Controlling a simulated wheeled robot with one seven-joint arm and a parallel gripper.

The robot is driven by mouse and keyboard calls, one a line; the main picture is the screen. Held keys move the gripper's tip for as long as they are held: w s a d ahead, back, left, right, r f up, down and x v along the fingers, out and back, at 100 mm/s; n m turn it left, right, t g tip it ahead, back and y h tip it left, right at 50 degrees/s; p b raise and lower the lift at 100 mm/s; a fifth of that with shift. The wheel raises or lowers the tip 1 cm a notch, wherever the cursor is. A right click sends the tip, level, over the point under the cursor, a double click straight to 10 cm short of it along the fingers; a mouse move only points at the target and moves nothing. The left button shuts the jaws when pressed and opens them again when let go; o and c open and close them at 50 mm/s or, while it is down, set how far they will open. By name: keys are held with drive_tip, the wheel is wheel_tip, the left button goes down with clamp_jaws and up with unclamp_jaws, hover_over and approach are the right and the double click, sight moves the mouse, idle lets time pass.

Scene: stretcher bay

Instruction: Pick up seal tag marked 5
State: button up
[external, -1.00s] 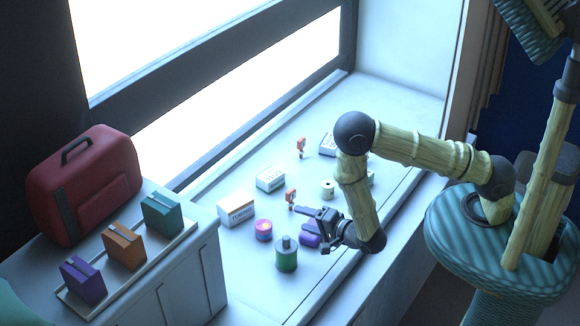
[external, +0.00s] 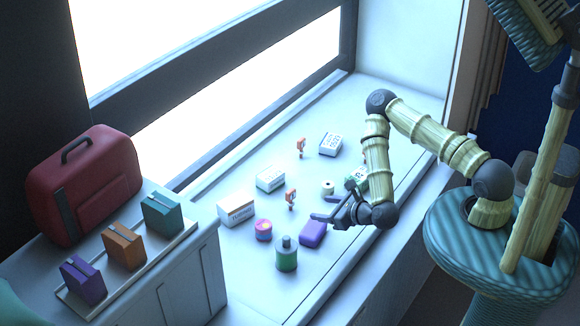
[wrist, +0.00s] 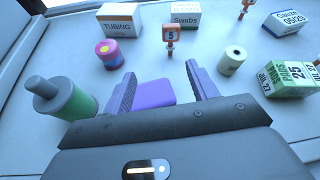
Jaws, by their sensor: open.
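The seal tag marked 5 (wrist: 171,40) is a small orange tag with a dark face, standing upright in the upper middle of the wrist view. In the external view an orange tag (external: 290,198) stands between the white boxes and my gripper. My gripper (external: 330,207) is open and empty, low over the sill and to the right of that tag. In the wrist view its two fingers (wrist: 160,85) point toward the tag, with a gap between them and the tag. A second orange tag (wrist: 246,8) stands farther back at the right; its marking is not legible.
A green bottle (wrist: 65,98) and a pink-blue round tin (wrist: 110,54) stand left. A white roll (wrist: 231,61) and a green pads box (wrist: 287,78) are right. Tubing (wrist: 119,19) and swabs (wrist: 185,16) boxes stand behind.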

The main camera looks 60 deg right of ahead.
sight(291, 197)
drive_tip(key=shift+w+d+r+m, duration=0.25)
drive_tip(key=shift+d+r+m, duration=0.4)
drive_tip(key=shift+m, duration=0.55)
drive_tip(key=shift+f+b, duration=0.2)
drive_tip(key=shift+b, duration=0.15)
drive_tip(key=w+b, duration=0.1)
drive_tip(key=b, duration=0.1)
drive_tip(key=shift+f+b, duration=0.3)
drive_tip(key=b, duration=0.3)
drive_tip(key=shift+w+d+f, duration=0.1)
drive_tip(key=shift+w+f, duration=0.05)
drive_tip(key=shift+w, duration=0.2)
drive_tip(key=b, duration=0.3)
drive_tip(key=shift+w+f+b, duration=0.15)
drive_tip(key=shift+w+b, duration=0.1)
drive_tip(key=shift+b, duration=0.1)
drive_tip(key=x, duration=0.3)
drive_tip(key=p+x, duration=0.1)
drive_tip(key=x, duration=0.2)
drive_tip(key=p+x, duration=0.1)
drive_tip(key=x, duration=0.2)
drive_tip(key=shift+w+d+r, duration=0.15)
drive_tip(key=shift+w+r, duration=0.05)
drive_tip(key=shift+w, duration=0.15)
drive_tip(key=shift+w, duration=0.1)
